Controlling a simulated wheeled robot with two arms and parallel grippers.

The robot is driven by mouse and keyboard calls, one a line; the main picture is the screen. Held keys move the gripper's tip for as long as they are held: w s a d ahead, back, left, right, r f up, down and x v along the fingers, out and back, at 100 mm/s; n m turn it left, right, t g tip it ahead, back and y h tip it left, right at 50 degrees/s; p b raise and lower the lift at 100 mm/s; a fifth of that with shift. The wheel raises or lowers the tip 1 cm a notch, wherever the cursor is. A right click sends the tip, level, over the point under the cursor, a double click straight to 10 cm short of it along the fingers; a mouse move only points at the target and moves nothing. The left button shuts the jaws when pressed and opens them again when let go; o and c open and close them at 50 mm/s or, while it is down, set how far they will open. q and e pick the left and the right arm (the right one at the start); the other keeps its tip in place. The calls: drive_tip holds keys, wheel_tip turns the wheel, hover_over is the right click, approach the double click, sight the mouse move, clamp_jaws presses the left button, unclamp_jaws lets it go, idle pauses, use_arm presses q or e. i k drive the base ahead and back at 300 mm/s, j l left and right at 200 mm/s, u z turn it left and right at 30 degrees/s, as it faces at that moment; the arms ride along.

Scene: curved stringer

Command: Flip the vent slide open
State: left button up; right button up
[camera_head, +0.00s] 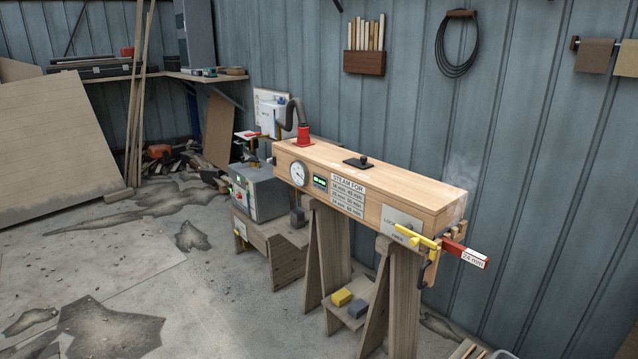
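A long wooden steam box (400,180) stands on wooden trestles at the middle right. On its top lies a small dark plate with a black knob, which looks like the vent slide (361,163). I cannot tell from here whether any opening shows under it. Faint steam hangs near the box's right end. Neither of my grippers is in view.
A yellow lever (416,238) and a red block marked 24 mm (466,254) stick out at the box's right end. A red hose fitting (304,136) stands at its left end. A grey boiler unit (262,193) is beside it. Open floor lies at front left.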

sight(362, 162)
drive_tip(key=i+j+u, duration=0.15)
drive_tip(key=i+j, duration=1.8)
drive_tip(key=i, duration=0.1)
